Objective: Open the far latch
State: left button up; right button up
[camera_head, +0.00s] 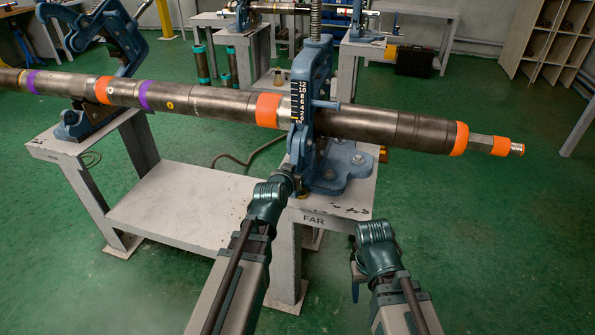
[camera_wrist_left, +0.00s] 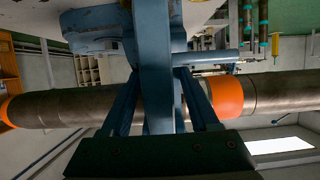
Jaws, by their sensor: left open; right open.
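The far vise (camera_head: 307,95) is a blue upright frame clamped around a long steel pipe (camera_head: 360,125), on a grey stand marked FAR. A short blue bar (camera_head: 326,104) sticks out to the right near its scale; I cannot tell if it is the latch. My left gripper (camera_head: 290,176) is at the front lower side of the vise. In the left wrist view its open fingers (camera_wrist_left: 158,78) lie on either side of the blue upright (camera_wrist_left: 154,40); contact cannot be told. My right gripper (camera_head: 357,272) is lower right, empty and apart from the vise.
The pipe has orange bands (camera_head: 268,110) and purple bands (camera_head: 145,95), and runs left through a second blue vise (camera_head: 100,40), which stands open. A grey shelf (camera_head: 175,205) joins the stands. Green floor is free at the right.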

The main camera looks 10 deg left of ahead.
pick_arm(q)
grip_shut()
dwell(1.4)
